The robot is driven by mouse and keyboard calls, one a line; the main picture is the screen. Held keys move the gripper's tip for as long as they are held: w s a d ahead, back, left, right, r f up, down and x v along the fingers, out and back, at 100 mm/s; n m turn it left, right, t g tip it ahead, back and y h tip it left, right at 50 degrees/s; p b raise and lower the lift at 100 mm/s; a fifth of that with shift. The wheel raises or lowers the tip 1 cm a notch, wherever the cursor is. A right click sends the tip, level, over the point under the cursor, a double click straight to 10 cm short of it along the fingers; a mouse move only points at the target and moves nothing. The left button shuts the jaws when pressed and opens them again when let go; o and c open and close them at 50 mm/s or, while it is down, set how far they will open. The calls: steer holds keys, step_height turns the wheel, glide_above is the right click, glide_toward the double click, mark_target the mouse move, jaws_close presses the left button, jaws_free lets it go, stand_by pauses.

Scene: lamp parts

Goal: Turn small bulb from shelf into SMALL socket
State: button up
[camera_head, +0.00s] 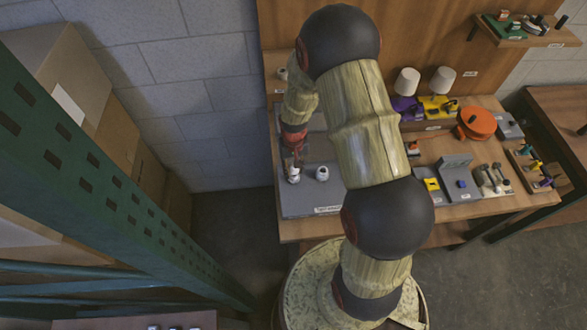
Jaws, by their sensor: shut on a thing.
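My gripper (295,165) points down over the left part of a grey board (300,208). It is shut on the small bulb, which is hard to make out between the fingers. A small white piece (294,178) shows directly under the fingertips; I cannot tell where the bulb ends and the socket begins. A second white, round-topped piece (322,173) stands on the board just to the right, apart from the gripper. A small shelf (276,88) at the back left holds a pale object (283,74).
My arm crosses the middle of the view and hides part of the bench. To the right are two white-shaded lamps (407,81), an orange round case (477,123) and a grey fixture (457,172). Cardboard boxes (75,75) and a green rack (95,165) stand left.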

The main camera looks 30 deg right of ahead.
steer(key=m, duration=0.3)
steer(key=shift+m, duration=0.3)
steer(key=m, duration=0.3)
steer(key=shift+m, duration=0.3)
steer(key=m, duration=0.3)
steer(key=shift+b, duration=0.3)
steer(key=shift+m, duration=0.3)
steer(key=m, duration=0.4)
steer(key=shift+f+m, duration=0.1)
steer(key=shift+m, duration=0.2)
steer(key=o, duration=1)
